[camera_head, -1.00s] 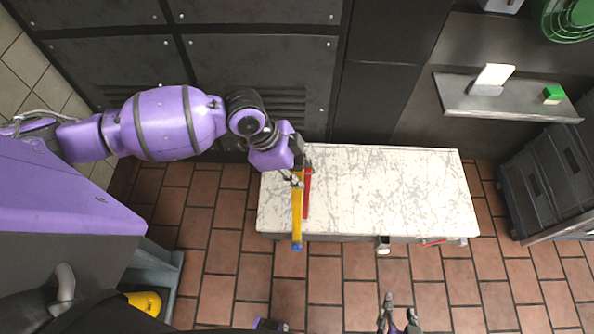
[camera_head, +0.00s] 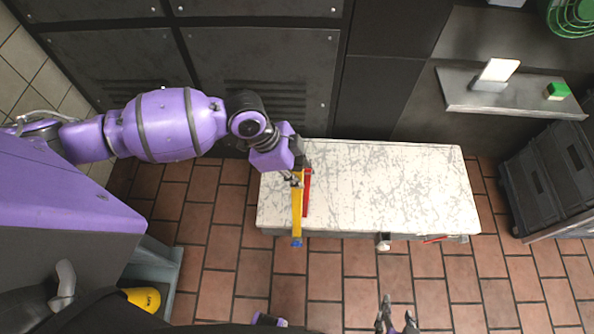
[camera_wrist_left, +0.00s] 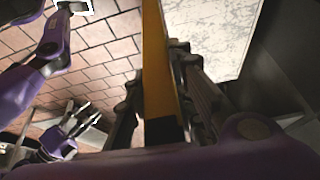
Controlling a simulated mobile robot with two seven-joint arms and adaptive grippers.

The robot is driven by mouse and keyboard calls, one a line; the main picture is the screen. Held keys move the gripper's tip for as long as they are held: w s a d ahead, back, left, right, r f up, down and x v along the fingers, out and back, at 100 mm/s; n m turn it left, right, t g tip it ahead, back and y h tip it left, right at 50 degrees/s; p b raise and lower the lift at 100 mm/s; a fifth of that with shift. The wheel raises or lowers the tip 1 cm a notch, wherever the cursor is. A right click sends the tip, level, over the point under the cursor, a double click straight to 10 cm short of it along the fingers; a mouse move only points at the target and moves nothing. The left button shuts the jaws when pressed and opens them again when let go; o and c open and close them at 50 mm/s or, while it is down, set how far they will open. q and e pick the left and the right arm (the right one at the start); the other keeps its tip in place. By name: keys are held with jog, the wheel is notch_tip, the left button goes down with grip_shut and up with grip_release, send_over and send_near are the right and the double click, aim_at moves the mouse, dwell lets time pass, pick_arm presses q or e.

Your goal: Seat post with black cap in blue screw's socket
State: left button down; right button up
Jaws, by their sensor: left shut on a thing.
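My left gripper (camera_head: 297,178) is shut on a yellow post (camera_head: 297,212) near the left end of the white table. The post reaches past the table's front edge and has a blue piece (camera_head: 296,243) at its near end. In the left wrist view the yellow post (camera_wrist_left: 158,75) runs between the fingers, with a black end (camera_wrist_left: 165,131) close to the palm. A red bar (camera_head: 307,192) lies just right of the post. I cannot make out a socket. My right gripper (camera_head: 396,318) is open and empty in front of the table; it also shows in the left wrist view (camera_wrist_left: 80,118).
The white marbled table top (camera_head: 390,185) is clear right of the red bar. A small white piece (camera_head: 383,241) sits at its front edge. A grey shelf (camera_head: 510,98) at the back right holds a green block (camera_head: 558,91). Dark drawers (camera_head: 545,180) stand at right.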

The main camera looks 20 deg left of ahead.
pick_arm(q)
jog(key=shift+f+b, duration=1.05)
jog(key=shift+f, duration=1.7)
pick_arm(e)
jog(key=shift+g, duration=0.3)
jog(key=shift+s+f, duration=0.6)
jog(key=shift+f, duration=0.25)
jog(key=shift+s+f, duration=0.6)
jog(key=shift+f, duration=0.2)
pick_arm(q)
jog(key=c, duration=1.4)
grip_release()
jog(key=shift+f, duration=0.1)
jog(key=v, duration=1.2)
